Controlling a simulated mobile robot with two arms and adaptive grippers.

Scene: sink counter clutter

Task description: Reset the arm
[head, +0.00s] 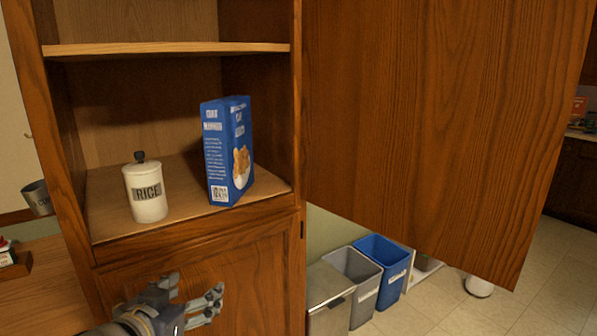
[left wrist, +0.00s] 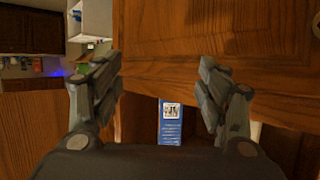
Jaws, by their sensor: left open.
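My left gripper (head: 194,288) is at the bottom of the head view, in front of the lower cabinet door and below the shelf. Its two fingers are spread apart with nothing between them. In the left wrist view, which looks upside down, the open fingers (left wrist: 160,85) frame wood panels. A blue cereal box (head: 228,150) stands upright on the cabinet shelf (head: 190,226). The box also shows in the left wrist view (left wrist: 171,132), beyond the gripper and not touched. My right gripper is in neither view.
A white RICE canister (head: 147,197) stands left of the box. A large open cabinet door (head: 430,130) fills the right. A grey bin (head: 352,277) and a blue bin (head: 385,265) stand on the floor below it. A metal cup (head: 37,197) is at far left.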

